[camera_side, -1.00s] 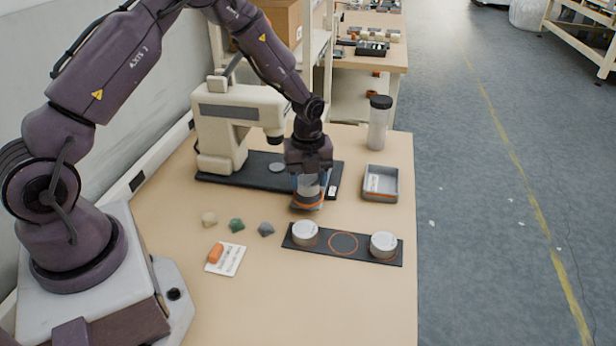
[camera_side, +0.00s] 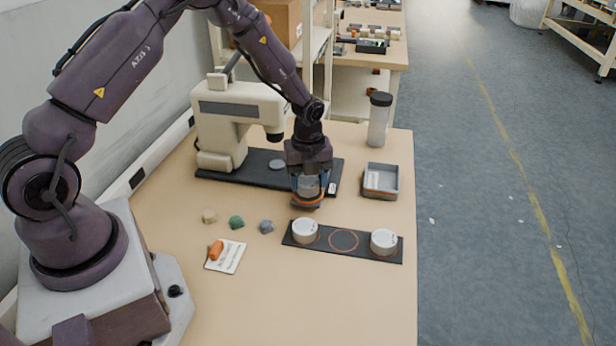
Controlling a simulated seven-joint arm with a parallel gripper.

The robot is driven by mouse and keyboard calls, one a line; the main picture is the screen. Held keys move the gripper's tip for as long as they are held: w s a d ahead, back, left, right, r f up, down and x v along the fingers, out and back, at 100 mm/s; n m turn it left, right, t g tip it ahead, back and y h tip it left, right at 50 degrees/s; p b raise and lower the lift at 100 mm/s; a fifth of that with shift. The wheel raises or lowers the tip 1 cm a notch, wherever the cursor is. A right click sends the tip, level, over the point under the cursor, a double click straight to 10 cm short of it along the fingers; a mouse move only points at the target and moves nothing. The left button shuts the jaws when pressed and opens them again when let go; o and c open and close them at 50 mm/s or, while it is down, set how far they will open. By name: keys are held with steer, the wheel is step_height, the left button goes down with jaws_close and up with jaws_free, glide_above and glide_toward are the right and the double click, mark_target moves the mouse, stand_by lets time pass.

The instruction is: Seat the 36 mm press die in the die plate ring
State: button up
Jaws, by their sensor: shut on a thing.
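The die plate (camera_side: 370,247) is a black strip on the bench, with an orange ring (camera_side: 343,240) marked at its middle. The ring is empty. My gripper (camera_side: 308,198) points down behind the left part of the plate and is shut on a pale cylinder (camera_side: 309,184), seemingly the press die. An orange band shows near its lower end. The fingers hide part of the cylinder, and its exact height above the bench is hard to tell. Two pale round dies stand on the plate, a left one (camera_side: 305,231) and a right one (camera_side: 383,242), either side of the ring.
A beige press (camera_side: 240,120) on a black base (camera_side: 235,175) stands behind my gripper. A grey tray (camera_side: 381,181) and a clear dark-lidded jar (camera_side: 379,120) stand at right. Several small stones and a card (camera_side: 226,257) with an orange piece lie at left. The front bench is clear.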

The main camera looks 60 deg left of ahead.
steer(key=shift+f, duration=0.4)
stand_by(0.3)
steer(key=o, duration=1.5)
steer(key=shift+r, duration=4.05)
